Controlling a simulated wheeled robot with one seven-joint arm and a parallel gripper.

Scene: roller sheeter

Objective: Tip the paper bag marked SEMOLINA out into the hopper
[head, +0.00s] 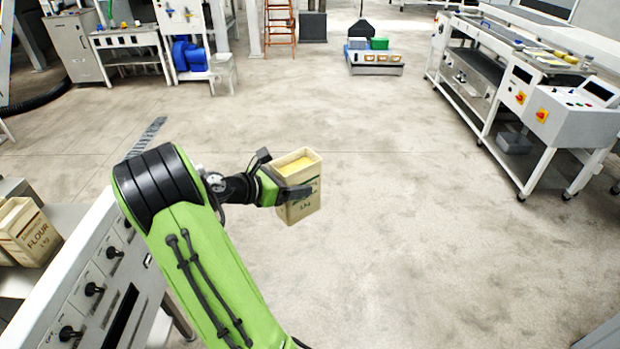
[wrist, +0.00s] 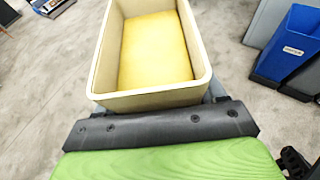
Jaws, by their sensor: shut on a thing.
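My gripper (head: 285,187) is shut on an open-topped paper bag (head: 301,208) and holds it upright in the air above the floor. The bag is tan, with yellow contents showing inside and a "kg" mark low on its front. A finger covers most of its label, so I cannot read the name. In the wrist view the bag (wrist: 100,62) stands just beyond the gripper's dark finger (wrist: 165,125), and its yellow filling (wrist: 155,50) lies level below the rim. I cannot make out a hopper for certain in either view.
A bag marked FLOUR (head: 32,238) stands at the left beside a white machine panel with black knobs (head: 95,289). A long white machine (head: 520,95) stands at the right. A cart with a green box (head: 378,62) is at the back. The middle floor is clear.

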